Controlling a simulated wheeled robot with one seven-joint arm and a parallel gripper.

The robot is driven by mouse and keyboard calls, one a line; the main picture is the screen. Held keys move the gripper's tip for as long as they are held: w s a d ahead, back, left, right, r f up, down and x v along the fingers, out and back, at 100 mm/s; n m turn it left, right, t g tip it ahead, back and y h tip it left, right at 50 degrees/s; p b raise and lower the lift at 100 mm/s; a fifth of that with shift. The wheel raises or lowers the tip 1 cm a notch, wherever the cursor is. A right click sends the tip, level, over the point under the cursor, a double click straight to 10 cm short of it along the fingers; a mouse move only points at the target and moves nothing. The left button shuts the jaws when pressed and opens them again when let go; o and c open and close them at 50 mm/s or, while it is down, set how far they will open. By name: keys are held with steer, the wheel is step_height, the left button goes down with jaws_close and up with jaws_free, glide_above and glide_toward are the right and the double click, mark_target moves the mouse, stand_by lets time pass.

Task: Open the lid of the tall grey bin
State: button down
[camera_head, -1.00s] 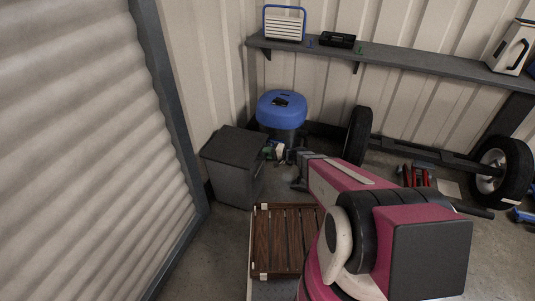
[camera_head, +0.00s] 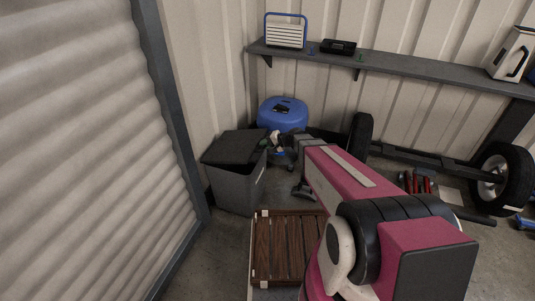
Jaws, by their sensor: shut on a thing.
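The tall grey bin (camera_head: 234,190) stands at the left by the wall. Its dark flat lid (camera_head: 236,146) has its right-hand edge a little raised, with a lighter strip of the bin showing beneath it. My gripper (camera_head: 271,141) is at that right edge, shut on the lid, small in the picture. The exact contact of the fingers is hard to make out. My pink arm reaches to it from the lower right.
A blue-lidded drum (camera_head: 283,112) stands right behind my gripper. A slatted wooden pallet (camera_head: 285,245) lies on the floor in front of the bin. A shelf (camera_head: 420,75) runs along the back wall, and wheels on an axle (camera_head: 490,172) lie at the right.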

steer(key=w+a+r+g+h, duration=0.25)
steer(key=a+r+h, duration=0.4)
steer(key=r, duration=0.75)
steer(key=w+a+r+h, duration=0.1)
steer(key=w+a+r, duration=0.2)
steer(key=a, duration=0.5)
steer(key=w+a+r+g+h, duration=0.1)
steer(key=a+r, duration=0.3)
steer(key=a, duration=0.4)
steer(key=shift+w+a+h, duration=0.4)
steer(key=shift+w+h, duration=0.25)
steer(key=shift+w, duration=0.25)
steer(key=c, duration=1.1)
jaws_free()
steer(key=shift+c, duration=0.2)
steer(key=shift+r, duration=0.1)
step_height(320, 180, up, 11)
steer(key=d, duration=0.1)
steer(key=shift+s, duration=0.2)
